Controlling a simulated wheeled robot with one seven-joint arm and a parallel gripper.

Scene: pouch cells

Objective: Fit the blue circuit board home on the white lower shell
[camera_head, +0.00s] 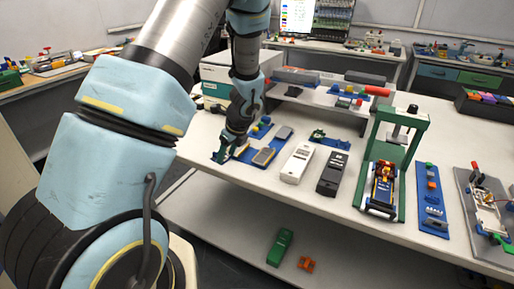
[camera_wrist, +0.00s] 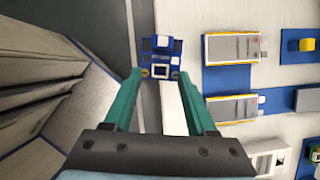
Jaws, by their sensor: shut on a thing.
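The blue circuit board (camera_wrist: 161,58) is held between the tips of my gripper (camera_wrist: 160,75) in the wrist view. It is blue with pale parts and a dark square with a yellowish outline. In the head view my gripper (camera_head: 221,156) is at the left front edge of the table, left of the blue mat, and the board is mostly hidden there. A long white casing (camera_head: 297,162) with dark markings lies on the table right of the gripper, apart from it; I cannot tell surely that it is the white lower shell. A white frame-like piece (camera_wrist: 268,158) shows at the wrist view's lower right.
Silver pouch cells (camera_wrist: 232,47) lie on blue mats beside the gripper. A black casing (camera_head: 332,172) lies right of the white one, and a green press frame (camera_head: 405,155) stands further right. A green object (camera_head: 280,247) and an orange one (camera_head: 307,264) lie on the lower shelf.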

